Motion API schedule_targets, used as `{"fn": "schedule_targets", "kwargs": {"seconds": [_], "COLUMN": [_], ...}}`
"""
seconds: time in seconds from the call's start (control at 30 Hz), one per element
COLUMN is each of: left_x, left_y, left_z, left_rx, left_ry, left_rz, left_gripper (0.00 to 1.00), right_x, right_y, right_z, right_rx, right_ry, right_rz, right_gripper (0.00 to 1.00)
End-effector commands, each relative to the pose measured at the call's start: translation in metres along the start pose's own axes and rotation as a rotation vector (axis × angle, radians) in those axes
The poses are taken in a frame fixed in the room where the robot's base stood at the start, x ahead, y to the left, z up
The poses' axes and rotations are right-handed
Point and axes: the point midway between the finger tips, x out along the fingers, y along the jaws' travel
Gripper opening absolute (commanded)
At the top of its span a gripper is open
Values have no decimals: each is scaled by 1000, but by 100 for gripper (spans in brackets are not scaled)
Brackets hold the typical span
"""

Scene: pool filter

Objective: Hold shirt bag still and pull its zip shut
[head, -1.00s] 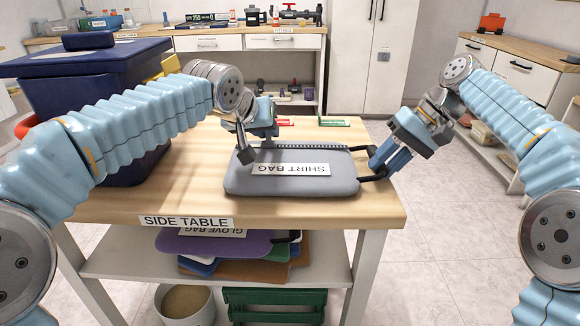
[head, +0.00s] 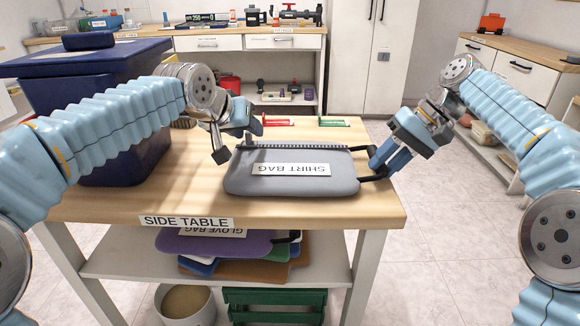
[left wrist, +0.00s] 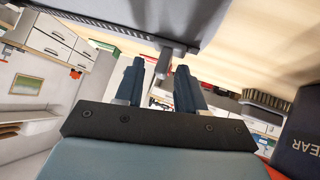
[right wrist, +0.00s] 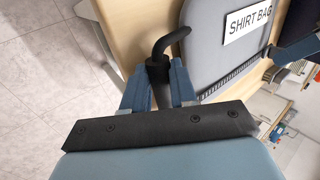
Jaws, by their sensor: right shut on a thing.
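The grey shirt bag (head: 300,186) lies flat on the side table, its label upside down in the head view. Its zip teeth (head: 300,148) run along the far edge and also show in the left wrist view (left wrist: 95,23). My right gripper (head: 376,165) is shut on the black strap loop (right wrist: 172,40) at the bag's right end. My left gripper (head: 238,143) is by the bag's far left corner, fingers apart. In the left wrist view a grey tab (left wrist: 163,62), apparently the zip pull, shows between and just beyond its open fingertips. Contact with it cannot be told.
A dark blue bin (head: 60,75) stands at the left of the side table (head: 120,205). Small red and green items (head: 335,122) lie at the table's far edge. A purple glove bag (head: 215,243) lies on the shelf below. The table's front strip is clear.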

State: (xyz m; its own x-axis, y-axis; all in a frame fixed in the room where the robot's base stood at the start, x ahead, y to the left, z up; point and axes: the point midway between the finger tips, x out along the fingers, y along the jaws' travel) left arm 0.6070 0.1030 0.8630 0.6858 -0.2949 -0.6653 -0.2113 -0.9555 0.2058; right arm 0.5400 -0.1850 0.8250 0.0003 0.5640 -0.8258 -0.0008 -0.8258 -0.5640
Motion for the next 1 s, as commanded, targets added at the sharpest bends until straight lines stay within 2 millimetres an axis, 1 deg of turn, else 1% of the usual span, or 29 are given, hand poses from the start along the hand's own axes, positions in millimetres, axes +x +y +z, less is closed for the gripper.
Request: {"fn": "schedule_targets", "kwargs": {"seconds": [0.27, 0.8, 1.0], "left_x": [-1, -32, -39], "left_y": [1, 11, 14], "left_z": [-1, -35, -43], "left_rx": [0, 0, 1], "left_ry": [0, 1, 0], "left_rz": [1, 1, 2], "left_gripper": [38, 38, 38], "right_x": [0, 0, 0], "right_y": [0, 0, 0], "right_z": [0, 0, 0], "right_rx": [0, -1, -1], "right_ry": [0, -1, -1], "right_rz": [0, -1, -1], "right_gripper": [0, 0, 0]}}
